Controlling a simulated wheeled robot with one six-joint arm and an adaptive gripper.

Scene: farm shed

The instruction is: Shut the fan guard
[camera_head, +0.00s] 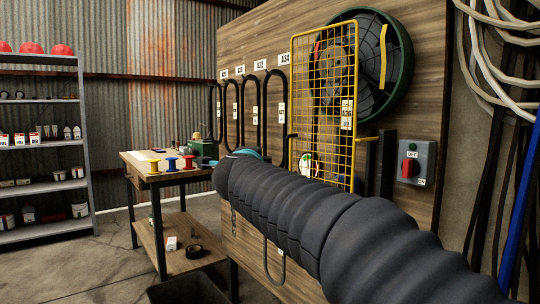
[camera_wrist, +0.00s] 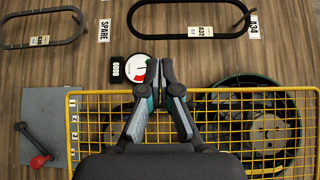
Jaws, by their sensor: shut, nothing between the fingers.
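The fan guard (camera_head: 323,98) is a yellow wire-mesh panel. In the head view it stands upright, out from the wooden board and to the left of the fan, covering only part of it. The fan (camera_head: 401,65) has a round dark green housing. In the wrist view the guard (camera_wrist: 68,125) spans the lower part, with the fan (camera_wrist: 290,105) partly behind its mesh at the right. My gripper (camera_wrist: 160,64) is shut and empty, its fingertips past the guard's long edge. In the head view my arm's dark sleeve hides most of the gripper.
A switch box (camera_head: 413,160) with a red knob is right of the fan. Belts (camera_head: 249,110) hang on the board. A gauge (camera_wrist: 140,68) shows near my fingertips. A workbench (camera_head: 150,178) with spools stands left; shelves (camera_head: 40,143) stand farther left.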

